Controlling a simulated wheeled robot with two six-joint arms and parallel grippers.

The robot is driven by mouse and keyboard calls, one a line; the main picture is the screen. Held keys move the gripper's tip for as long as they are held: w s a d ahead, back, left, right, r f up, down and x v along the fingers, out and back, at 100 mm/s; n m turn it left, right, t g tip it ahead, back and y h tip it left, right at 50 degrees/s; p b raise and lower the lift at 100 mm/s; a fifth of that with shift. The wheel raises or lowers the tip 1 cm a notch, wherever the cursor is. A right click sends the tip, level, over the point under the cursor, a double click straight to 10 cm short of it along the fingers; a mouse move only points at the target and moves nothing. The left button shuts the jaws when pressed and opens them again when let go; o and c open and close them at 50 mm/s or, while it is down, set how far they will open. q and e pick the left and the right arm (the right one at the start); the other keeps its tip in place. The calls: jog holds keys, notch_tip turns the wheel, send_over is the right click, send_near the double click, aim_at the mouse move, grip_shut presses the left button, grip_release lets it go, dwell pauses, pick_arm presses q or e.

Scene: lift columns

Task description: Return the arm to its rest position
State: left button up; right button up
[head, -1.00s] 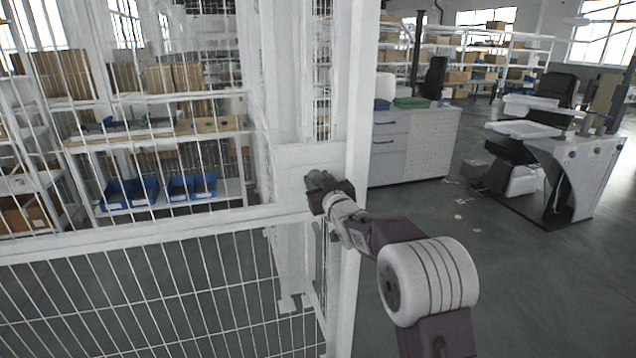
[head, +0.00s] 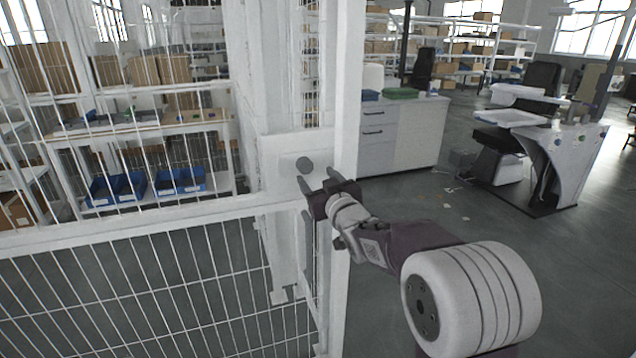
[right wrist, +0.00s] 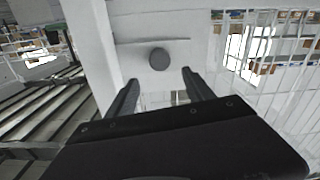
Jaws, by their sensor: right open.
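My right gripper (head: 320,178) is open and empty in front of a white plate (head: 272,157) on the white post of the mesh fence. A round grey knob (head: 304,164) on that plate shows just beyond the fingertips. In the right wrist view the two dark fingers (right wrist: 158,88) are spread apart, and the knob (right wrist: 159,59) stands ahead between them, with a visible gap to it. My right arm reaches in from the lower right. My left gripper does not show.
A white mesh fence (head: 140,235) fills the left side, with shelves and blue bins (head: 180,181) behind it. A grey-white cabinet (head: 400,137) stands beyond the post. A workstation (head: 562,165) stands at the right. Grey floor (head: 450,205) between them is mostly clear.

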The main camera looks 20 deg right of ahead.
jog(key=shift+s, duration=0.2)
notch_tip(320, 180, up, 5)
jog(key=a+p, duration=0.2)
jog(key=p, duration=0.4)
jog(key=s+f+m+g+p, duration=0.1)
jog(key=s+f+g+p, duration=0.1)
jog(key=s+f+g, duration=0.6)
jog(key=s+f+m+g+p, duration=0.1)
jog(key=s+f+g+p, duration=0.2)
jog(key=s+f+g, duration=0.5)
jog(key=s+f, duration=0.4)
jog(key=s, duration=0.4)
jog(key=s+f, duration=0.5)
jog(key=s, duration=0.3)
jog(key=shift+a+m+g+h, duration=0.3)
jog(key=shift+a+g+h, duration=0.05)
jog(key=shift+g+h, duration=0.05)
